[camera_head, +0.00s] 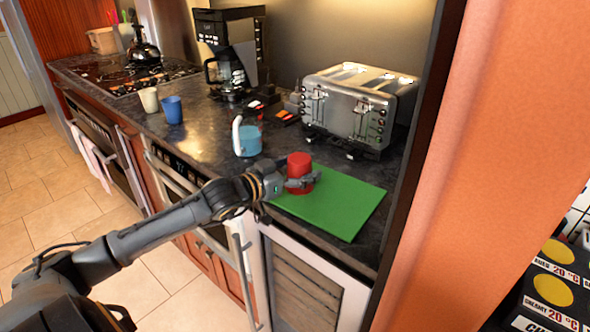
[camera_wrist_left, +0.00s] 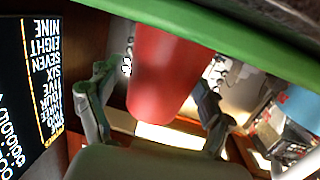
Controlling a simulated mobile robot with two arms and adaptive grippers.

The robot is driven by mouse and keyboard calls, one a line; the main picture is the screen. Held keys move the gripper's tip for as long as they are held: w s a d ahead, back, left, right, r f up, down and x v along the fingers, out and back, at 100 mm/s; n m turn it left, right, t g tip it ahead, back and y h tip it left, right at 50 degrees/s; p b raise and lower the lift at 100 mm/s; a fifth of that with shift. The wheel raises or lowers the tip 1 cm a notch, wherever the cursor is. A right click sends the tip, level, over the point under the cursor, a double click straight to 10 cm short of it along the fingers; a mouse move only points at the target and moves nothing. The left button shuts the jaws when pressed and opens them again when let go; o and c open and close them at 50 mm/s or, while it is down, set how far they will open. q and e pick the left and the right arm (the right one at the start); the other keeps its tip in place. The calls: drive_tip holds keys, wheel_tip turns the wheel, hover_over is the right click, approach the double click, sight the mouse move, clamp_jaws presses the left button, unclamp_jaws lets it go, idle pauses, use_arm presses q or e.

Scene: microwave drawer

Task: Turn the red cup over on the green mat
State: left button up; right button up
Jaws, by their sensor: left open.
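The red cup (camera_head: 299,162) stands on the green mat (camera_head: 345,205), near the mat's back left corner. I cannot tell whether its upper end is the mouth or the base. My left gripper (camera_head: 301,182) reaches in from the left, low beside the cup. In the left wrist view, which looks upside down, the red cup (camera_wrist_left: 165,70) is between the two spread fingers of the open gripper (camera_wrist_left: 152,105). The green mat (camera_wrist_left: 245,38) runs along the top of that view. My right gripper is not in view.
A light blue cup-like item (camera_head: 248,140) with a white handle stands just behind my left gripper. A toaster (camera_head: 350,110) stands behind the mat. A blue cup (camera_head: 172,110), a cream cup (camera_head: 149,100) and a coffee maker (camera_head: 228,55) are farther back. An orange panel (camera_head: 490,130) borders the right.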

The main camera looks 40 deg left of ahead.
use_arm(q)
drive_tip(key=v, duration=1.2)
idle(0.3)
